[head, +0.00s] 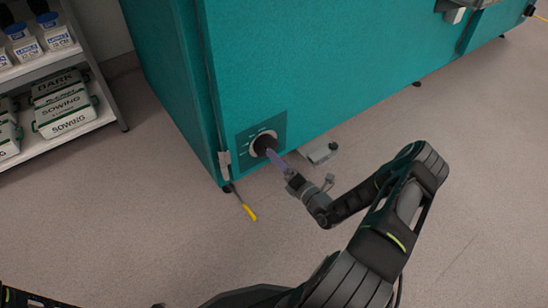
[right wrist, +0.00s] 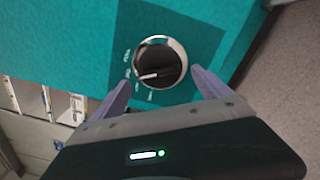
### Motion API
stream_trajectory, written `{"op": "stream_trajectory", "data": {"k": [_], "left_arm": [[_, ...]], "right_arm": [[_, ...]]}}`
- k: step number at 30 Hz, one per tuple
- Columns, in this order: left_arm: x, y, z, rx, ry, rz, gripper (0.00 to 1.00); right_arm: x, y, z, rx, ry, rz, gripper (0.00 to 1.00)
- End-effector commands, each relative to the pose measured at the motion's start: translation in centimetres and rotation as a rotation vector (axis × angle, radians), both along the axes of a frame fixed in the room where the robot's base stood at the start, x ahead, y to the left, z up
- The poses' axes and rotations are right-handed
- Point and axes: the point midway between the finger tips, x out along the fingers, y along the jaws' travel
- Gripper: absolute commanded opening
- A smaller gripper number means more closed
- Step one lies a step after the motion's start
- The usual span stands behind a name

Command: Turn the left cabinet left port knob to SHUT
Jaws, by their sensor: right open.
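The port knob (head: 264,144) is a dark round dial in a pale ring, low on the teal cabinet (head: 310,60) near its left corner. In the right wrist view the knob (right wrist: 160,62) shows a black grip bar with a white pointer line aimed to the left. Small labels stand around its left and lower side, too blurred to read. My right gripper (head: 274,158) is just in front of the knob. Its two purple fingers (right wrist: 160,90) are open, one on each side below the knob, with nothing between them. My left gripper is not in view.
A shelf (head: 85,125) with labelled boxes and bottles stands at the left. A yellow-tipped thin rod (head: 248,210) and a small grey pedal-like object (head: 320,152) are on the floor by the cabinet's foot. The floor in front is otherwise clear.

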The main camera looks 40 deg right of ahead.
Motion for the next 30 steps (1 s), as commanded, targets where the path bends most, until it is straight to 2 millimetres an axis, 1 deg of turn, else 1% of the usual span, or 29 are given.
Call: {"op": "stream_trajectory", "data": {"k": [1, 6, 10, 17, 30], "left_arm": [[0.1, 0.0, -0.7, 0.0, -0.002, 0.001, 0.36], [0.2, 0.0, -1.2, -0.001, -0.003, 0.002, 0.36], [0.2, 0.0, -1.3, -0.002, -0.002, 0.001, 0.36], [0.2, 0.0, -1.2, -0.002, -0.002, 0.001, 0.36], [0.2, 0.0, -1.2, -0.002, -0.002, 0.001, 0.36]], "right_arm": [[0.8, 0.1, -0.3, -0.001, -0.001, 0.003, 0.87], [2.9, 0.0, -0.2, -0.001, 0.001, 0.002, 0.87], [3.4, 0.0, -0.1, 0.0, 0.001, -0.001, 0.87], [3.5, 0.0, 0.0, 0.0, 0.001, 0.0, 0.87], [3.4, 0.0, 0.0, 0.0, 0.002, 0.0, 0.51]]}}
